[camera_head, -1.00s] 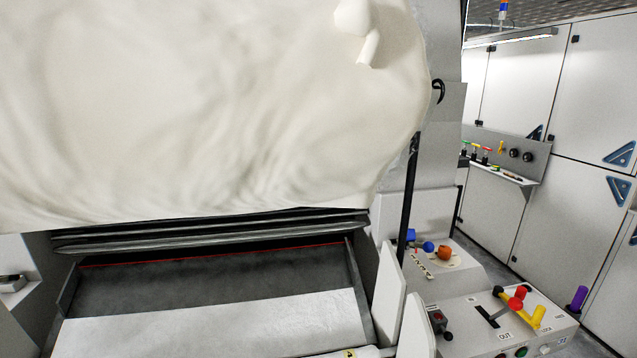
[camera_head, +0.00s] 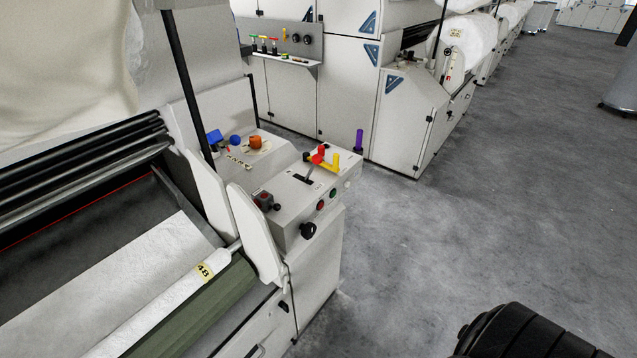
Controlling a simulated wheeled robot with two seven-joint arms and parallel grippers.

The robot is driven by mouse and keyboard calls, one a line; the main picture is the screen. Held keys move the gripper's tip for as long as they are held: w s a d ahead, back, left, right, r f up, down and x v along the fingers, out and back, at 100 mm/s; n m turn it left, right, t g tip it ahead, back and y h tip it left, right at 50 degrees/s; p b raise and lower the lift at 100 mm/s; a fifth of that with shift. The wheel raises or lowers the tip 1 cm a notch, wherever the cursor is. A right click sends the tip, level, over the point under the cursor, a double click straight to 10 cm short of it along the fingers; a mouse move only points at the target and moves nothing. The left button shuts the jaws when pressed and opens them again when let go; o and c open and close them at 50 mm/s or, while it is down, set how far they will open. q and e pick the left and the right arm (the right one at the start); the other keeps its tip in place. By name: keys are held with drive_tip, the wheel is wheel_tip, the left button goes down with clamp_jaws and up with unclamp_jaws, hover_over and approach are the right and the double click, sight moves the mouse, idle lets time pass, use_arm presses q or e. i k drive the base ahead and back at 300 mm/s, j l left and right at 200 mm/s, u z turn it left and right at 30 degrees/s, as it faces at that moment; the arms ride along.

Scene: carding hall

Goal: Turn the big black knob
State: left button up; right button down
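A black knob (camera_head: 308,230) sits on the front face of the grey control box (camera_head: 285,212) at the end of the carding machine. It is the largest black knob I see on that box, below a red and a green button. Nothing touches it. Neither my left nor my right gripper is in view.
The box top carries a red and yellow lever (camera_head: 324,158) and a small dark switch (camera_head: 264,201). A white guard plate (camera_head: 254,232) stands just left of the box. A purple handle (camera_head: 359,140) rises behind. Grey floor (camera_head: 430,250) lies open to the right.

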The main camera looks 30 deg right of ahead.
sight(308, 230)
drive_tip(key=l+z, duration=0.1)
drive_tip(key=z, duration=0.85)
